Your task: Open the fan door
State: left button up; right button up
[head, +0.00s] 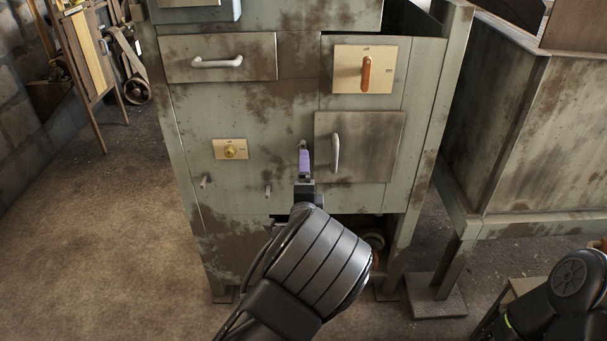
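The grey, rust-stained door (375,150), which I take to be the fan door, is on the right of the green cabinet front and looks closed. Its pale vertical handle (336,153) is near the door's left edge. My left gripper (304,160) is in front of the cabinet, just left of that handle, with a small gap between them in the picture. A purple part with a pale tip shows at its end; I cannot tell whether this is its fingers or something held. My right arm shows at the lower right, but its gripper is out of view.
A drawer (240,50) with a horizontal handle is at upper left. An orange lever (366,74) sits on a cream plate above the door. A brass knob (230,152) and two small pegs are left of my gripper. Another cabinet (530,130) stands at right. Left floor is clear.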

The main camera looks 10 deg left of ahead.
aim_at(349, 146)
jog(key=j+z, duration=0.25)
jog(key=z, duration=0.2)
jog(key=k+j+z, duration=0.1)
jog(key=j+z, duration=0.15)
jog(key=z, duration=0.2)
jog(key=k+j+z, duration=0.1)
jog(key=j+z, duration=0.15)
jog(key=z, duration=0.2)
